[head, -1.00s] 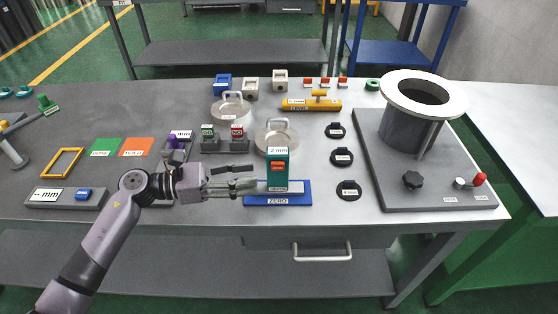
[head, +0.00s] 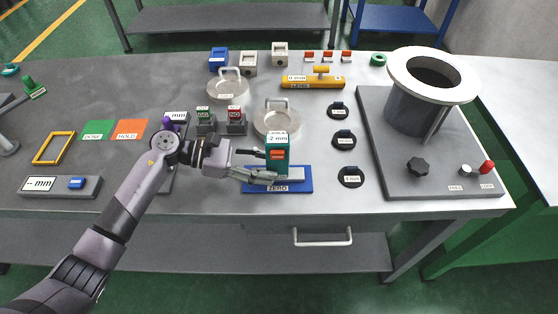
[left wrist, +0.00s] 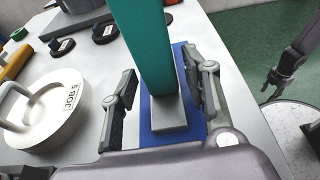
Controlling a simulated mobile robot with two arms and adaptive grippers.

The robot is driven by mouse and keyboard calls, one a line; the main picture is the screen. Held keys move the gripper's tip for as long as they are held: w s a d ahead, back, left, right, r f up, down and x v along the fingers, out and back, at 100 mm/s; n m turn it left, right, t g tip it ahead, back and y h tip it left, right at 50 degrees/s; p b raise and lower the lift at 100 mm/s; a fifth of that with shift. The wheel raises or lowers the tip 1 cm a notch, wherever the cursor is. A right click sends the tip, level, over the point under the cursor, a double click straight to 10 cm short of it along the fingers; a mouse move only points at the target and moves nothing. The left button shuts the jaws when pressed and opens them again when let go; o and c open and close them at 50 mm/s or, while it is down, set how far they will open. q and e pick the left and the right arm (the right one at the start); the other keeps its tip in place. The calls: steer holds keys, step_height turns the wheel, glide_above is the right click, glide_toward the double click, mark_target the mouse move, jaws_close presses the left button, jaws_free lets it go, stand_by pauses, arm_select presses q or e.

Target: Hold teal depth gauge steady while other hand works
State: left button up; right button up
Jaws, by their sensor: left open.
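The teal depth gauge (head: 282,157) stands upright on the blue ZERO plate (head: 303,184) near the table's front edge, its display reading 2 mm. My left gripper (head: 268,165) is open, with its fingers reaching the gauge from the left. In the left wrist view the teal column (left wrist: 146,50) rises between the two spread finger pads (left wrist: 160,98). Gaps show on both sides, so the fingers look apart from it. The gauge's grey foot (left wrist: 172,120) rests over the blue plate. My right gripper (left wrist: 283,78) hangs beyond the table edge in the wrist view; its jaw state is unclear.
A round lidded disc (head: 272,124) with a handle sits just behind the gauge. Several black pucks (head: 350,177) lie to the right, then a large flanged cylinder (head: 420,105) on a grey base. Green and orange cards (head: 98,130) lie left.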

arm_select(q)
steer(key=shift+b+x, duration=0.35)
steer(key=shift+x, duration=0.55)
steer(key=shift+d+f, duration=0.15)
steer(key=shift+d, duration=0.1)
arm_select(e)
steer(key=shift+w+f, duration=0.7)
steer(key=shift+w, duration=0.05)
steer(key=shift+s, duration=0.2)
arm_select(q)
steer(key=shift+c, duration=0.5)
steer(key=shift+c, duration=0.7)
steer(key=c, duration=0.5)
arm_select(e)
steer(key=shift+s+a, duration=0.1)
steer(key=shift+s, duration=0.05)
steer(key=shift+c, duration=0.4)
